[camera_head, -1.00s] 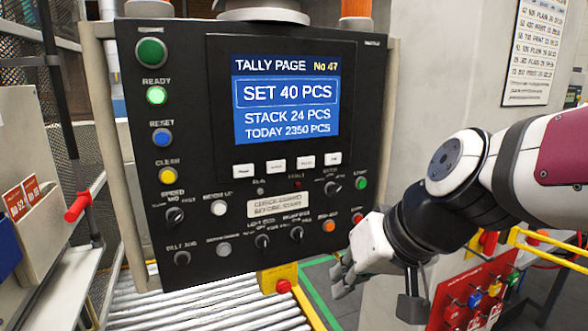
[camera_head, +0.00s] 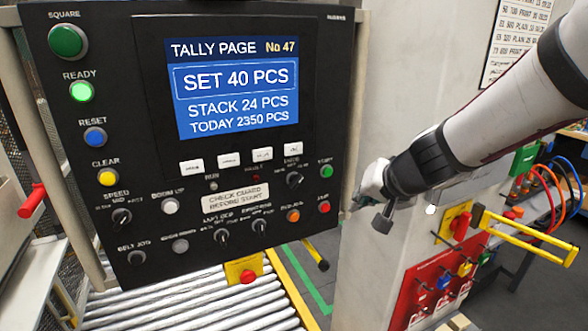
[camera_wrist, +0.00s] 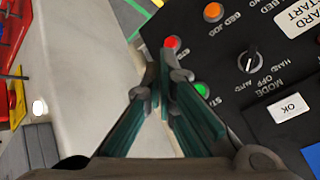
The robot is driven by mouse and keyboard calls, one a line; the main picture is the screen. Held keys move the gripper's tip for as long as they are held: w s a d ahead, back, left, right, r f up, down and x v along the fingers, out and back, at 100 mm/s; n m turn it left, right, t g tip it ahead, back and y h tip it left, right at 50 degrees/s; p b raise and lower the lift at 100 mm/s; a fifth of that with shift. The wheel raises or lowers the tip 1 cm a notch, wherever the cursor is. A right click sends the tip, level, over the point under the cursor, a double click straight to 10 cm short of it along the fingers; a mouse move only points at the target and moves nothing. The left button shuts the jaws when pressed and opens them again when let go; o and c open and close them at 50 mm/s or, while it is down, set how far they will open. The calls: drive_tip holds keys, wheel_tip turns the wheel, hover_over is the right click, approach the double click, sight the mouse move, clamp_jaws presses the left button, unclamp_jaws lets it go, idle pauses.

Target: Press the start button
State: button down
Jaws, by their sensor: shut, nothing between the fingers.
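The green start button (camera_head: 326,171) is at the right edge of the black control panel (camera_head: 350,60), just above the red stop button (camera_head: 324,207). In the wrist view the green start button (camera_wrist: 202,90) is just right of my fingertips, and the red stop button (camera_wrist: 172,42) is beyond them. My gripper (camera_head: 360,203) is beside the panel's right edge, at about the height of these two buttons. In the wrist view my gripper (camera_wrist: 163,78) has its fingers closed together at the tips, with nothing held. It appears apart from the start button.
The mode knob (camera_head: 294,179) and orange bed-jog button (camera_head: 293,216) are left of the start and stop buttons. A pale pillar (camera_head: 385,110) stands behind my gripper. A roller conveyor (camera_head: 200,305) runs below the panel. A yellow bar (camera_head: 530,240) projects at right.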

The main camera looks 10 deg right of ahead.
sight(328, 172)
drive_tip(key=w+a+p, duration=0.2)
drive_tip(key=w, duration=0.6)
drive_tip(key=shift+w+a, duration=0.15)
drive_tip(key=shift+a, duration=0.25)
drive_tip(key=shift+w, duration=0.2)
idle(1.3)
drive_tip(key=shift+w+a, duration=0.15)
drive_tip(key=shift+w, duration=0.05)
